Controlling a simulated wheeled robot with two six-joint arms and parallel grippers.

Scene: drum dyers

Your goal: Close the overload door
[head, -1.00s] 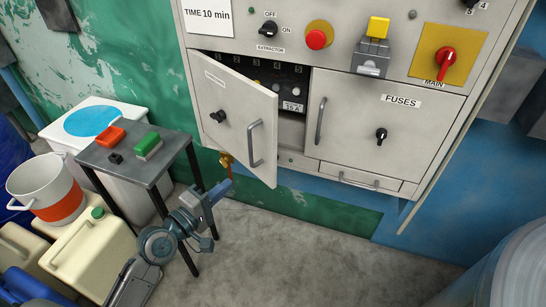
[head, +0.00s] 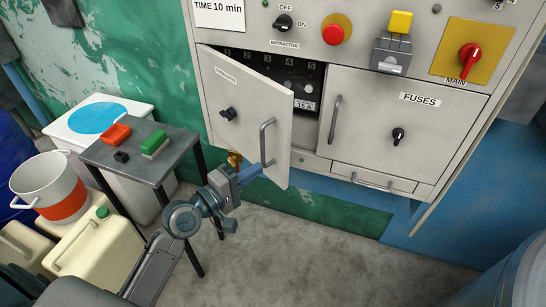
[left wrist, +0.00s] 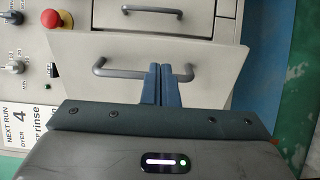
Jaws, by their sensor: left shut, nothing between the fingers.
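The overload door (head: 240,118) is a grey panel with a black knob (head: 228,114) and a vertical bar handle (head: 268,140). My right gripper is not in view.
The closed fuses door (head: 400,130) is right of the opening, with a small drawer (head: 375,182) below. Floor below the cabinet is clear.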

